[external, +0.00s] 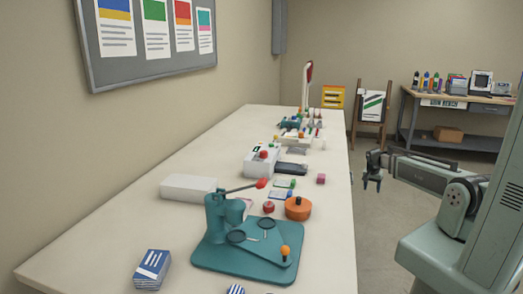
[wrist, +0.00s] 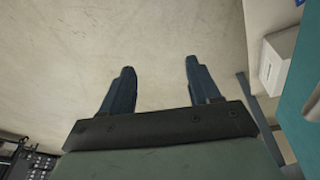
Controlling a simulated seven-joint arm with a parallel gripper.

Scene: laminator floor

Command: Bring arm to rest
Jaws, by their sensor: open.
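My arm reaches in from the right in the external view. My gripper (external: 373,175) hangs past the right edge of the long table, over the floor and apart from everything on the table. In the wrist view my gripper (wrist: 158,80) shows two dark fingers spread wide, with nothing between them. Pale bare floor (wrist: 90,40) lies beyond the fingertips.
A long cream table (external: 110,235) stands left of my arm. It holds a teal press (external: 225,230), an orange round thing (external: 298,208), a white block (external: 188,188) and several small items. A workbench (external: 460,110) and an easel (external: 373,105) stand at the back.

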